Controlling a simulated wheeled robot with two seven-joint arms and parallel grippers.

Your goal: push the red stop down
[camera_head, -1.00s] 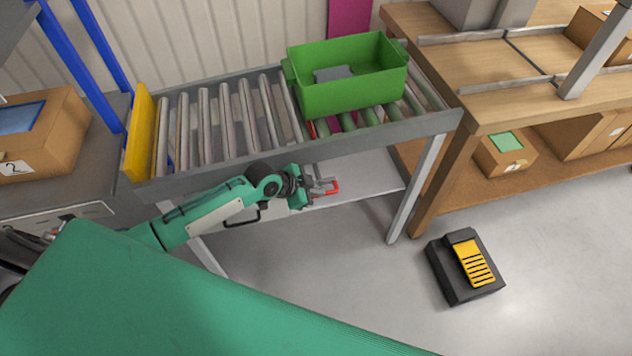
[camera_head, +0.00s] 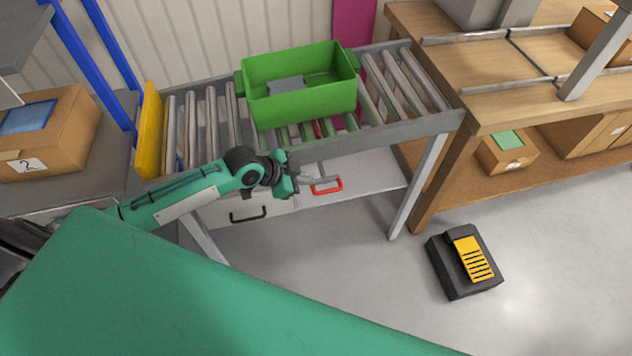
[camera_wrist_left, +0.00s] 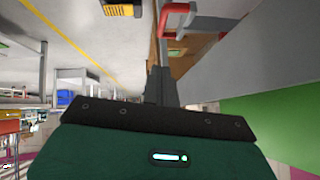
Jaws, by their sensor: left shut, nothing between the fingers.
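A red-gripped grey lever (camera_head: 327,185) sticks out below the front rail of the roller conveyor. It also shows at the top of the left wrist view (camera_wrist_left: 174,18). A small red piece (camera_head: 318,128), which looks like the stop, shows low between the rollers, at the crate's lower front edge. The green crate (camera_head: 300,103) with a grey item inside sits on the rollers over that spot. My left gripper (camera_head: 303,178) is shut and empty, just left of the red grip; contact cannot be told. Its fingers (camera_wrist_left: 158,85) point toward the lever. My right gripper is out of view.
A yellow plate (camera_head: 150,130) stands at the conveyor's left end. The rollers right of the crate are bare. A cardboard box (camera_head: 60,140) is at the left, a wooden bench (camera_head: 490,100) at the right. A black pedal with a yellow top (camera_head: 472,258) lies on the floor.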

